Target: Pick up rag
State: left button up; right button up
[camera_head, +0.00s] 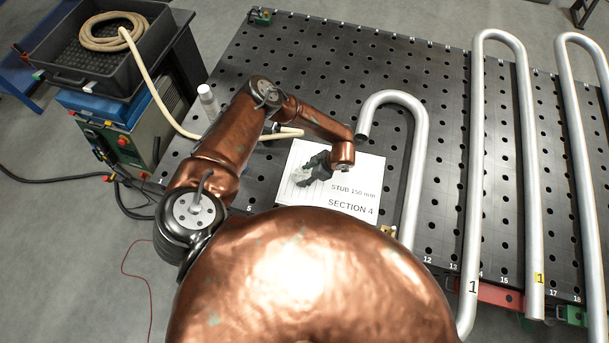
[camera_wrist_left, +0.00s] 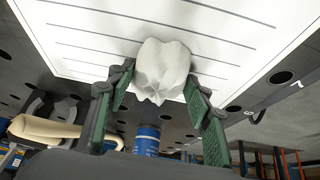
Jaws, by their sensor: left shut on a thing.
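The rag is a small crumpled whitish cloth (camera_wrist_left: 162,66). In the wrist view it sits between the two green-padded fingers of my left gripper (camera_wrist_left: 158,90), which is shut on it. In the head view my left gripper (camera_head: 318,168) is over the white paper sheet, and the rag (camera_head: 300,175) shows pale at its left side, partly hidden by the fingers. The sheet (camera_head: 350,209) is marked "STUB 150 mm" and "SECTION 4". I cannot tell whether the rag touches the sheet. My right gripper is not in view.
A black tray (camera_head: 90,60) holds the coiled hose.

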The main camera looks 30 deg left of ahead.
pick_arm(q)
jog(key=shift+r, duration=0.4)
jog(key=s+d+r+b, duration=0.2)
jog(key=d+r, duration=0.4)
jog(key=s+d+r+b, duration=0.2)
jog(key=d+r+b, duration=0.1)
jog(key=d+r, duration=0.3)
jog(key=shift+s+d, duration=0.25)
jog(key=shift+d, duration=0.4)
